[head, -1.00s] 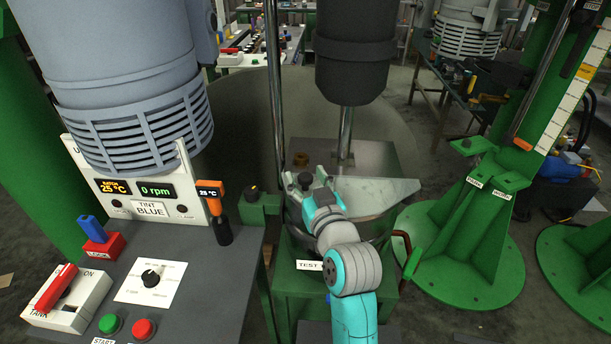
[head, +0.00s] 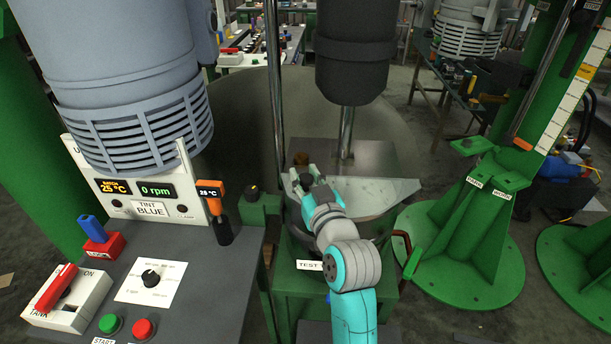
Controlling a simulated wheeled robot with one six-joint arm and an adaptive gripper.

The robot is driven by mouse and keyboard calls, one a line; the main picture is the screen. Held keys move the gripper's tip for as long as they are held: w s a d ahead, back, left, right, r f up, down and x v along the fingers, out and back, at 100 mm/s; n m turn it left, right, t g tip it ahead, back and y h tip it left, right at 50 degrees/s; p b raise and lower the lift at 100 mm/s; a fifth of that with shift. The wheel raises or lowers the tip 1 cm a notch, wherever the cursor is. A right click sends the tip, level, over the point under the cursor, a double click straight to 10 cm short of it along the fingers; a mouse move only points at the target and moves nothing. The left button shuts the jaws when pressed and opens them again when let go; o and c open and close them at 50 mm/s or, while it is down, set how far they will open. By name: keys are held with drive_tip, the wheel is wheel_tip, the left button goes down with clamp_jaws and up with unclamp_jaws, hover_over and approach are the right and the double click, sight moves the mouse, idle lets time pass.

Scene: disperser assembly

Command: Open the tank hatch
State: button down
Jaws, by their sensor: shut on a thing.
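The steel tank (head: 372,227) sits on a green stand in the middle of the head view, with a flat grey top plate (head: 385,188). My gripper (head: 305,181) is at the left side of the tank top, shut on a small dark knob (head: 306,179). The knob appears to belong to the tank hatch, but the hatch's outline is mostly hidden behind my gripper and wrist. I cannot tell whether the hatch is lifted.
A control panel (head: 190,255) with switches and buttons stands at the left. A green stand (head: 470,230) stands at the right. A thin vertical rod (head: 276,110) rises left of the tank.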

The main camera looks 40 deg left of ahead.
drive_tip(key=s+d+n+g+y, duration=0.1)
drive_tip(key=s+d+n+g, duration=0.3)
drive_tip(key=d+g, duration=0.3)
drive_tip(key=s+d+n+g+y, duration=0.1)
drive_tip(key=s+d+n+g, duration=0.3)
drive_tip(key=d, duration=0.9)
drive_tip(key=shift+d+n+g, duration=0.15)
drive_tip(key=shift+n+g, duration=1.05)
drive_tip(key=shift+g, duration=1.1)
drive_tip(key=shift+f, duration=0.1)
drive_tip(key=c, duration=0.8)
unclamp_jaws()
drive_tip(key=shift+o, duration=0.2)
drive_tip(key=v, duration=1.2)
drive_tip(key=shift+f, duration=0.15)
